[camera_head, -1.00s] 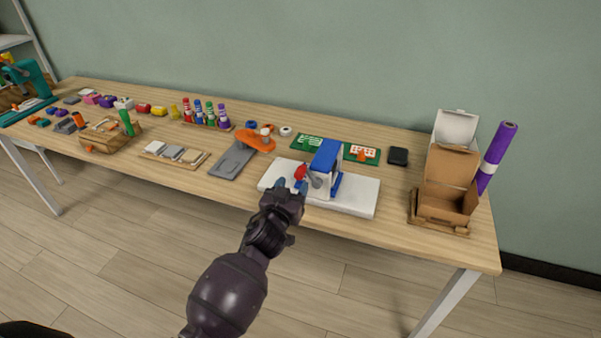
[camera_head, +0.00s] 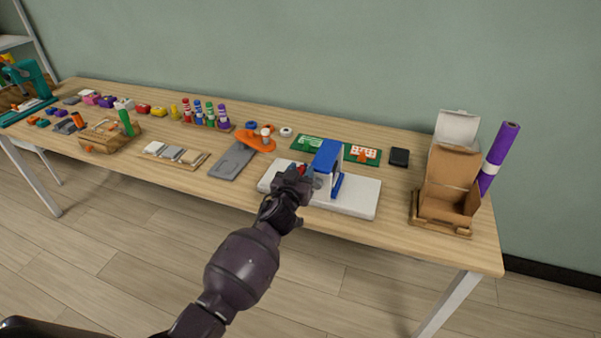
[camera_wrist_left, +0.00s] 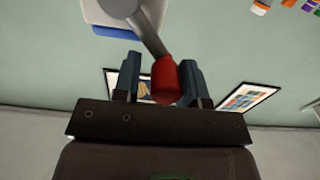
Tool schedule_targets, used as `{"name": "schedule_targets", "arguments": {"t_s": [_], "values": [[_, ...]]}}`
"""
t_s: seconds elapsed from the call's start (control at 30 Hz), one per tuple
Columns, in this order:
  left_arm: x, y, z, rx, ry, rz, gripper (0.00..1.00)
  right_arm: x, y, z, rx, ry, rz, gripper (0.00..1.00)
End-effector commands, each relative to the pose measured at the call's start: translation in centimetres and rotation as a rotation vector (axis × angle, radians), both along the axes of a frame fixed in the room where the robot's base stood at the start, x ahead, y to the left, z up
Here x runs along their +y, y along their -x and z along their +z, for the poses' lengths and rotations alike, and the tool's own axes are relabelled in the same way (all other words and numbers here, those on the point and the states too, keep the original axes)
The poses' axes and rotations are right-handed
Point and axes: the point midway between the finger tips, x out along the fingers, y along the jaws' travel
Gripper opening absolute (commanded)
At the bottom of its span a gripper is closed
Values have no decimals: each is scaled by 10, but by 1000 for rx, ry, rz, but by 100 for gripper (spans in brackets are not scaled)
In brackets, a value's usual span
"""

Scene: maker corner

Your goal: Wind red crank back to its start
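The red crank knob (camera_head: 301,168) is at the left side of a blue housing (camera_head: 327,156) on a white base (camera_head: 358,202). In the head view my left gripper (camera_head: 303,177) mostly hides the knob. In the left wrist view the red knob (camera_wrist_left: 165,80) sits on a grey crank arm (camera_wrist_left: 148,35) between the two fingers of my left gripper (camera_wrist_left: 161,82). The fingers are apart. A gap shows between the left finger and the knob; the right finger is close beside it, and I cannot tell if it touches. My right gripper is not in view.
A grey plate (camera_head: 233,160) and an orange part (camera_head: 259,140) lie left of the base. Green cards (camera_head: 313,142) and a black box (camera_head: 399,157) are behind it. An open cardboard box (camera_head: 445,203) and purple roll (camera_head: 497,157) stand at the right.

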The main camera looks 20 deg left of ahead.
Motion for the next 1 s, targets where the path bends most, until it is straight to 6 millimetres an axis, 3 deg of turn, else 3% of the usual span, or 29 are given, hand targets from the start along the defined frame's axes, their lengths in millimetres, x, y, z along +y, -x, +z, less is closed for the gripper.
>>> {"name": "schedule_targets", "arguments": {"t_s": [0.03,0.23,0.67,1.0], "values": [[1,0,0,0,0,1,30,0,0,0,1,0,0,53],[1,0,-1,1,-1,2,0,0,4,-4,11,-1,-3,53],[0,1,-1,5,-53,7,0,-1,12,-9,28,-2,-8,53],[-13,2,4,1,-292,7,0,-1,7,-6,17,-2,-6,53]]}}
